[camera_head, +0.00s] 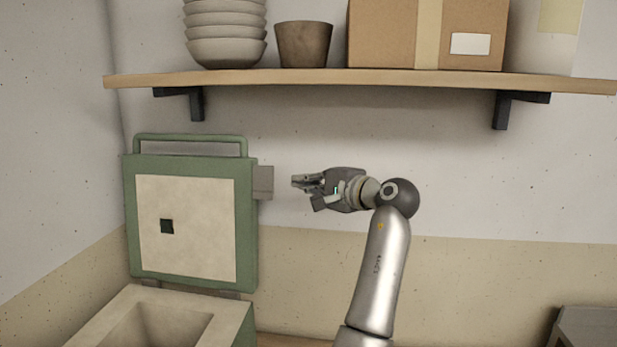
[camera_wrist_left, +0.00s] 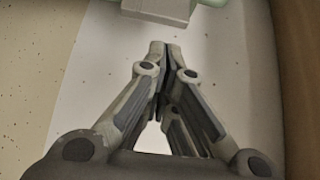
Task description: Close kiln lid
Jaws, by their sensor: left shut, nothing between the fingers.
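The kiln lid (camera_head: 186,215) stands upright and open at the left of the head view, a green frame around a pale panel with a small dark square. A green bar handle (camera_head: 190,137) runs along its top edge, and a grey tab (camera_head: 263,182) sticks out from its right side. The kiln body (camera_head: 225,322) is below, its hollow open at the top. My left gripper (camera_head: 296,182) is shut and empty, just right of the tab and apart from it. In the left wrist view the closed fingertips (camera_wrist_left: 163,46) point at a grey block (camera_wrist_left: 158,10). My right gripper is not in view.
A wooden shelf (camera_head: 330,80) runs above the lid and my arm, on dark brackets. It holds stacked bowls (camera_head: 226,32), a brown pot (camera_head: 303,44) and a cardboard box (camera_head: 400,35). A grey object (camera_head: 590,328) is at the lower right. The wall right of my arm is clear.

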